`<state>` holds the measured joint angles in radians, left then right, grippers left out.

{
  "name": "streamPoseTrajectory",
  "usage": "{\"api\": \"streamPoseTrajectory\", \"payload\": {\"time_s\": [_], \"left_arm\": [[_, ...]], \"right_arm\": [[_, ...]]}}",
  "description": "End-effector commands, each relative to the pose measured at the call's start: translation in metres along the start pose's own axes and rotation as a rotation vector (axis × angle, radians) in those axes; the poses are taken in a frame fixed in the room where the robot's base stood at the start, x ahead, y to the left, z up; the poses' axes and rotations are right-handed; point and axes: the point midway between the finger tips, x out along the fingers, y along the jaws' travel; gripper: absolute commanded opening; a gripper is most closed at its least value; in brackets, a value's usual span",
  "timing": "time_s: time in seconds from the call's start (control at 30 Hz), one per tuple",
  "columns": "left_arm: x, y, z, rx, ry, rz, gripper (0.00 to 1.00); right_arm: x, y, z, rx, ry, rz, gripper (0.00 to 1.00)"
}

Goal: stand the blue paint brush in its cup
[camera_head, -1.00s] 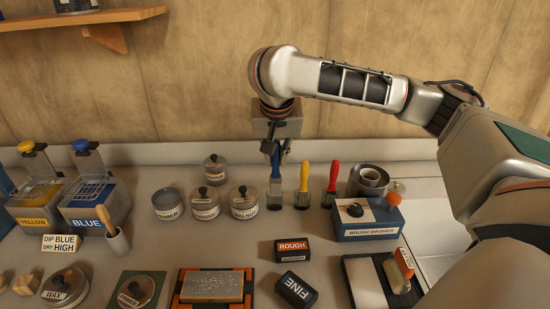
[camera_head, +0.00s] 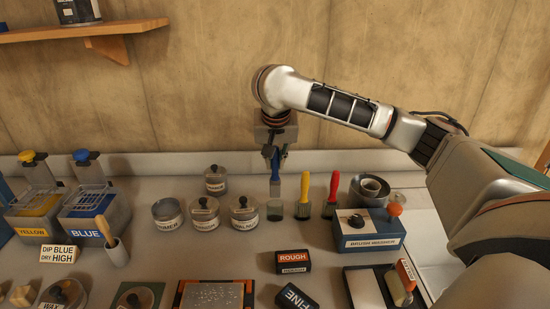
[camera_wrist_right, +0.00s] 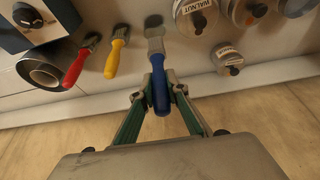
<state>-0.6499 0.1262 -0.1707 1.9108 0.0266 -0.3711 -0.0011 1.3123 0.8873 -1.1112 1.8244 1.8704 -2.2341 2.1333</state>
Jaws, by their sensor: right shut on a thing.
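My right gripper (camera_head: 275,153) is shut on the blue paint brush (camera_head: 276,184), which hangs upright, bristles down. In the right wrist view the gripper (camera_wrist_right: 159,87) has its fingers on either side of the blue handle (camera_wrist_right: 160,99). A small dark cup (camera_head: 275,210) stands right below the brush, left of the yellow brush. The brush tip is at or just above the cup's rim; I cannot tell whether any of it is inside. My left gripper is not in view.
A yellow brush (camera_head: 305,188) and a red brush (camera_head: 333,186) stand in neighbouring cups to the right. The brush washer (camera_head: 370,242) is further right. Lidded tins (camera_head: 244,213) stand close on the left. Rough (camera_head: 293,258) and fine blocks lie in front.

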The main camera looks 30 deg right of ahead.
Motion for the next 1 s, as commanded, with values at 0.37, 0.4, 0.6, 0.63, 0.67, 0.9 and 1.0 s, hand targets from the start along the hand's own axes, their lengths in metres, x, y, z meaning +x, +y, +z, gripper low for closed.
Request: {"api": "streamPoseTrajectory", "payload": {"time_s": [0.37, 0.4, 0.6, 0.63, 0.67, 0.9, 1.0], "left_arm": [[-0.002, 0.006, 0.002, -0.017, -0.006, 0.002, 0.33], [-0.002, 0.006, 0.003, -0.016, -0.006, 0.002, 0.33], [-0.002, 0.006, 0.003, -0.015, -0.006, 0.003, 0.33], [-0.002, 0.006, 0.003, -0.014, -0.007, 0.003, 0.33], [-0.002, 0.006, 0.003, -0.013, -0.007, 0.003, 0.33], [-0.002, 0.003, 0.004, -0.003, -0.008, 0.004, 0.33], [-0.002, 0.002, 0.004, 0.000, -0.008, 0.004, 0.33]], "right_arm": [[0.029, 0.000, 0.012, 0.001, 0.000, 0.000, 0.00], [0.032, 0.000, 0.014, 0.001, -0.001, 0.000, 0.00], [0.046, 0.000, 0.020, 0.000, 0.000, 0.000, 0.00], [0.049, 0.000, 0.021, 0.001, 0.000, 0.000, 0.00], [0.051, 0.000, 0.022, 0.001, -0.001, 0.000, 0.00], [0.063, 0.000, 0.027, 0.000, 0.000, -0.001, 0.00], [0.066, 0.000, 0.028, 0.000, 0.001, 0.000, 0.00]]}}
